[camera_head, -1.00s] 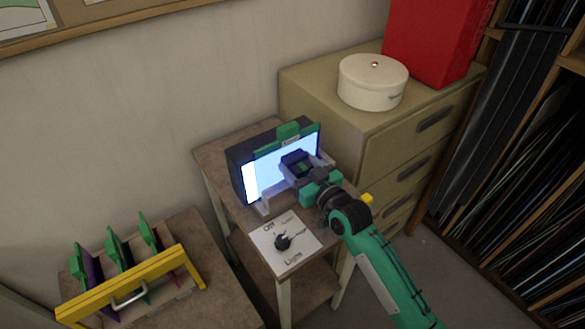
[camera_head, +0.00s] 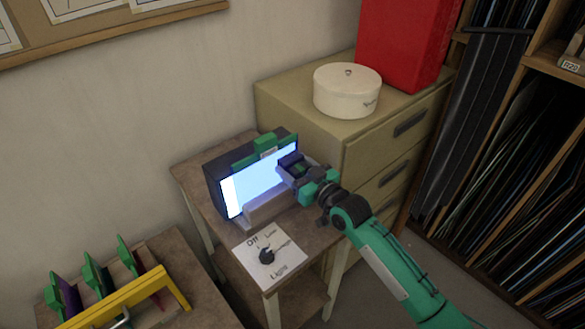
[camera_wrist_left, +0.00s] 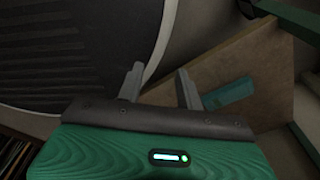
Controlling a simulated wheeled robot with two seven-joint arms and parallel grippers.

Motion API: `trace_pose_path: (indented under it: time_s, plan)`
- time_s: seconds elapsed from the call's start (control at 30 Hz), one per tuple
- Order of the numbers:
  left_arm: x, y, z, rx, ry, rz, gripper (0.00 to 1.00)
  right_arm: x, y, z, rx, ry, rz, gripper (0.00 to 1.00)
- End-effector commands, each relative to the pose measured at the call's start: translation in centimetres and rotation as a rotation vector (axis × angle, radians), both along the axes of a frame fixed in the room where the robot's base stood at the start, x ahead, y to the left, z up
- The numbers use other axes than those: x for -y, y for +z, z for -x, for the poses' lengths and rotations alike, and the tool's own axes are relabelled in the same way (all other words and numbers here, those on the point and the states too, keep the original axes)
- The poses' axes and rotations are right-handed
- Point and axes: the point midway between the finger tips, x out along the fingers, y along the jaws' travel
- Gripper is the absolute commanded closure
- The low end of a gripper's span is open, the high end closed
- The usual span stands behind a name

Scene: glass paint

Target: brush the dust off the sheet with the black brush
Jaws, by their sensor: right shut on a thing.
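The sheet (camera_head: 262,178) stands lit up white-blue in a dark light box (camera_head: 216,186), with a green grip (camera_head: 264,144) on its top edge. Its left end looks whiter than the rest, and dust is too fine to make out. My right gripper (camera_head: 289,166) is in front of the sheet's right end, shut on a dark thing that I take for the black brush. The gripper mostly hides it, and I cannot tell if it touches the sheet. My left gripper (camera_wrist_left: 158,84) is open and empty in the left wrist view, away from the light box.
A yellow-barred rack (camera_head: 118,304) with green-topped sheets stands at lower left. A drawer cabinet (camera_head: 375,137) with a white round box (camera_head: 347,92) and red box (camera_head: 405,42) stands behind.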

Motion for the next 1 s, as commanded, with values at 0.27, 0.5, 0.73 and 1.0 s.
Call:
trace_pose_path:
  time_s: [0.27,0.5,0.73,1.0]
  plan:
    - [0.0,1.4,0.0,0.0,0.0,0.0,0.64,-1.5,0.3,1.2,-0.001,0.001,-0.004,0.68]
    - [0.0,2.4,0.0,0.0,0.0,0.0,0.64,-2.9,0.2,2.4,0.0,0.001,-0.003,0.68]
    - [0.0,2.8,0.0,0.0,0.0,0.0,0.64,-3.7,0.2,2.8,0.0,0.001,-0.003,0.68]
    - [0.0,4.0,0.0,0.0,0.0,0.0,0.64,-5.7,0.3,4.1,-0.001,0.002,-0.004,0.68]
